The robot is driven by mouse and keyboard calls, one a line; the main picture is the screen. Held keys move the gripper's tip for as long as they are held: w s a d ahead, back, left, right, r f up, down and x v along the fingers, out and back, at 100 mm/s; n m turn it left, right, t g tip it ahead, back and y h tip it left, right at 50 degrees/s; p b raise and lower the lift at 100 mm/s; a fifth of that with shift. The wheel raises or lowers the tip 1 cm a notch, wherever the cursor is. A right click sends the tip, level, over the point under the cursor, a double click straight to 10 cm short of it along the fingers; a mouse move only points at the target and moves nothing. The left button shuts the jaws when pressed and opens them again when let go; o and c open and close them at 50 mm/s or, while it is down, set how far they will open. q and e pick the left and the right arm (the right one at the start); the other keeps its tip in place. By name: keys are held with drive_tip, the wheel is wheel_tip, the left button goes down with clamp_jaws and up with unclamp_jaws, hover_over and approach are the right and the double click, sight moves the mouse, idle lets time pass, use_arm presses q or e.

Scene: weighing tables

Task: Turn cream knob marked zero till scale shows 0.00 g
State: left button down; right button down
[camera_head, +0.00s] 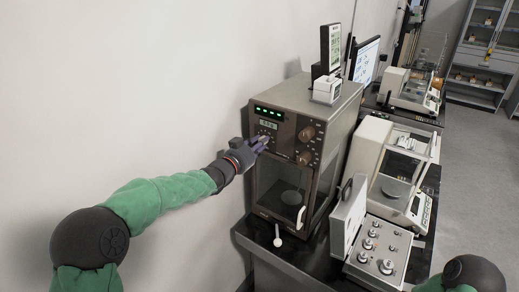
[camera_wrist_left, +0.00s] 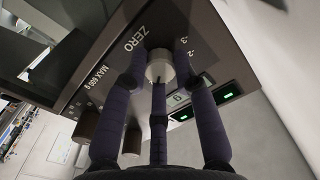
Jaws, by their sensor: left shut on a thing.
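The scale is a tall brown-grey balance (camera_head: 327,100) with a glass front door, on a dark table. The cream knob (camera_wrist_left: 158,66) sits on its front panel beside the word ZERO in the left wrist view. My left gripper (camera_head: 263,143) reaches the panel's left part; in the left wrist view its dark fingers (camera_wrist_left: 158,88) close around the knob. In the head view the hand hides the knob. The lit green display (camera_head: 268,112) and a small panel below it (camera_head: 268,125) are too small to read. My right gripper is out of view.
Two brown knobs (camera_head: 307,132) (camera_head: 304,158) sit right of the hand on the same panel. A white spoon-like item (camera_head: 278,240) lies in front of the balance. A weight box (camera_head: 378,252) and white balance (camera_head: 390,175) stand to the right. A wall is on the left.

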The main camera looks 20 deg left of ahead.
use_arm(q)
drive_tip(key=shift+r+m, duration=0.2)
drive_tip(key=shift+m, duration=0.2)
drive_tip(key=c, duration=1)
unclamp_jaws()
drive_tip(key=shift+f, duration=0.1)
drive_tip(key=v, duration=1.2)
